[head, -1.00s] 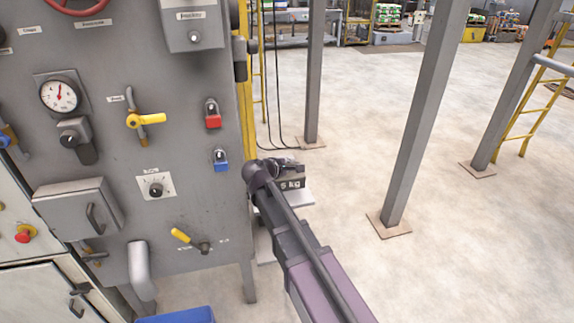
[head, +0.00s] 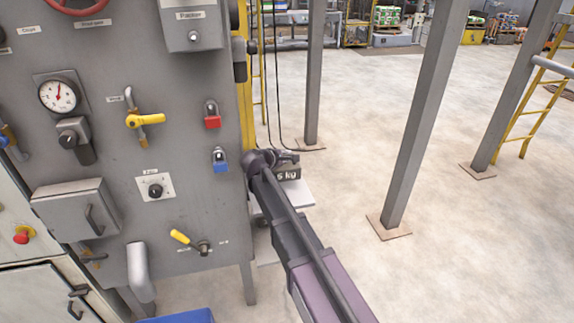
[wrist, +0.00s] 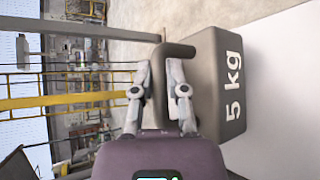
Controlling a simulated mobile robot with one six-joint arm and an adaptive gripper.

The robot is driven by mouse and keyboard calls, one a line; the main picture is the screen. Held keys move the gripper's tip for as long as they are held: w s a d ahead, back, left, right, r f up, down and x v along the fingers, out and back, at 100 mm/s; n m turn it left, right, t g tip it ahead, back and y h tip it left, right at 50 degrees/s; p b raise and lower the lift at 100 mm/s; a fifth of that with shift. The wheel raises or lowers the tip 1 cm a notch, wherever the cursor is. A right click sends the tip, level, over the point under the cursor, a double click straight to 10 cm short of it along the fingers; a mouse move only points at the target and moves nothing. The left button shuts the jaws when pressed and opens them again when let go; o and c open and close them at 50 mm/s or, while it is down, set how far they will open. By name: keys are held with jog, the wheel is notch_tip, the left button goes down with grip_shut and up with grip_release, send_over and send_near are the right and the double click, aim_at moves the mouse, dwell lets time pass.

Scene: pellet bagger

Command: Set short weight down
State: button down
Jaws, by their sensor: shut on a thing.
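The short weight (wrist: 215,85) is a dark grey block marked "5 kg" with a bar handle (wrist: 172,56) on top. My gripper (wrist: 160,92) is shut on this handle in the wrist view. The weight also shows in the head view (head: 289,173), small and partly hidden behind my arm. It is over a pale flat platform (head: 302,198), which also fills the right of the wrist view (wrist: 285,100). I cannot tell whether the weight touches the platform or hangs just above it.
A grey machine panel (head: 120,215) with valves, locks and a gauge stands close on the left of my arm. Yellow posts (head: 245,90) and thin cables (head: 270,120) are behind it. Grey columns (head: 415,130) stand to the right on open floor.

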aim_at(288, 164)
jog(key=shift+w+f+b, duration=0.15)
jog(key=shift+f+b, duration=1.65)
jog(key=shift+f, duration=0.1)
jog(key=c, duration=0.7)
grip_release()
jog(key=shift+o, duration=0.2)
jog(key=shift+s+a+r, duration=0.15)
jog(key=shift+s+r, duration=0.1)
jog(key=shift+r, duration=0.05)
jog(key=p+v, duration=0.3)
jog(key=v, duration=0.4)
jog(key=shift+f, duration=0.15)
